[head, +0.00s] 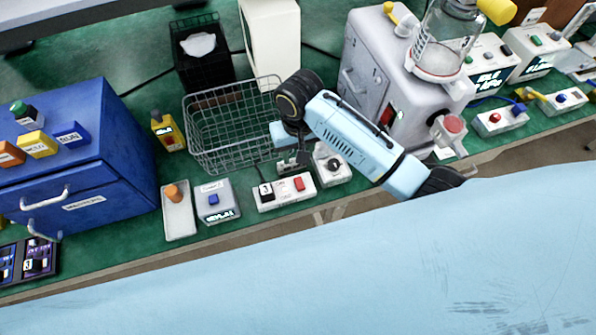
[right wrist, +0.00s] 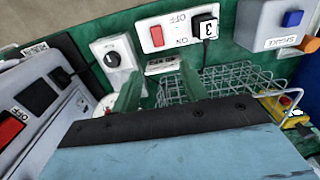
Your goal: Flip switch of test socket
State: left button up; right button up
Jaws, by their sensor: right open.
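The test socket (head: 285,191) is a white block near the table's front edge in the head view, with a red switch (head: 299,184) and a black plug numbered 3 (head: 266,189). My right gripper (head: 293,164) is just behind the socket in the head view. Its two fingers (right wrist: 160,80) are apart and empty in the right wrist view, clear of the switch. My left gripper is out of view.
A white box with a black knob (head: 333,164) stands right of the socket, and a grey box with a blue button (head: 215,201) left of it. A wire basket (head: 215,150) is behind. A grey machine (head: 365,75) stands at the right, a blue cabinet (head: 110,150) at the left.

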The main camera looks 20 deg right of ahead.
aim_at(298, 180)
notch_tip(298, 180, down, 13)
jog(key=shift+w+f+b, duration=0.15)
jog(key=shift+f+b, duration=0.05)
jog(key=shift+b, duration=0.85)
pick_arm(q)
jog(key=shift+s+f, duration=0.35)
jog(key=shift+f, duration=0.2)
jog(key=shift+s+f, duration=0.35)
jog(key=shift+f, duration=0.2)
pick_arm(e)
jog(key=shift+c, duration=0.3)
